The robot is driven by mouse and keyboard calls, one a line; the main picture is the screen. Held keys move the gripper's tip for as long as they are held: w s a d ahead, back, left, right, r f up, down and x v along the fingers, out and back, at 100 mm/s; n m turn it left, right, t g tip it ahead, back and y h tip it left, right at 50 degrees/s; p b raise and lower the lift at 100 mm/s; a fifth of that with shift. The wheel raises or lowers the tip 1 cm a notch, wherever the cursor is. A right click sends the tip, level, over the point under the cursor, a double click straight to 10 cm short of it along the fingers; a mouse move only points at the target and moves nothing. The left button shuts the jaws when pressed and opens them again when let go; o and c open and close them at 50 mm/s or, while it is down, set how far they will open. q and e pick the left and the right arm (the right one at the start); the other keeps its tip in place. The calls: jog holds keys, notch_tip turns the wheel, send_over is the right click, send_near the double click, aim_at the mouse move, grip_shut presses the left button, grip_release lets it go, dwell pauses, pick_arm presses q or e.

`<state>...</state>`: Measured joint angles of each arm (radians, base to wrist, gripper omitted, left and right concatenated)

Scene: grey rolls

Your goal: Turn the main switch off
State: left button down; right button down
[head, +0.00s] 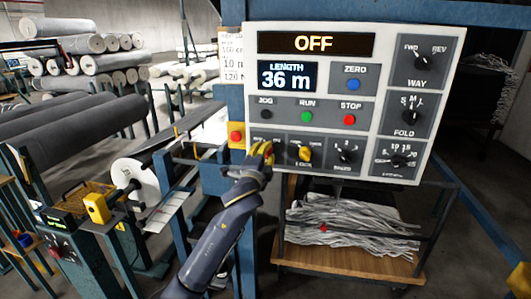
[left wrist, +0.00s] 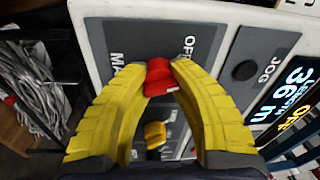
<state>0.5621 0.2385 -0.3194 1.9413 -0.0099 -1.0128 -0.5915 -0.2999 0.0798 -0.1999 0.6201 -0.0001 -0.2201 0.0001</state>
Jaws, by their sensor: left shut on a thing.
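The control panel (head: 433,60) faces me, and its top display (head: 316,43) reads OFF. The red main switch (left wrist: 159,77) sits on a grey plate of the panel, with part of a label starting "MA" and the word OFF beside it. My left gripper (left wrist: 160,70) is shut on the red switch, one yellow fingertip on each side. In the head view my left gripper (head: 264,150) is at the panel's lower left corner and hides the switch. I cannot tell exactly which mark the switch points to.
A yellow knob (head: 305,153) is just right of my left gripper. A red button on a yellow box (head: 236,138) is close on its left. A cart (head: 345,262) with grey strips stands below the panel. Grey rolls (head: 65,135) lie at the left.

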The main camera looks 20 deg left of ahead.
pick_arm(q)
jog(key=n+y, duration=0.1)
jog(key=n, duration=0.4)
jog(key=shift+f, duration=0.15)
jog(key=shift+n, duration=0.5)
jog(key=c, duration=1)
grip_release()
jog(key=shift+o, duration=0.2)
jog(key=shift+s, duration=0.1)
jog(key=s+d+f, duration=0.1)
jog(key=s, duration=1)
jog(key=shift+s, duration=0.35)
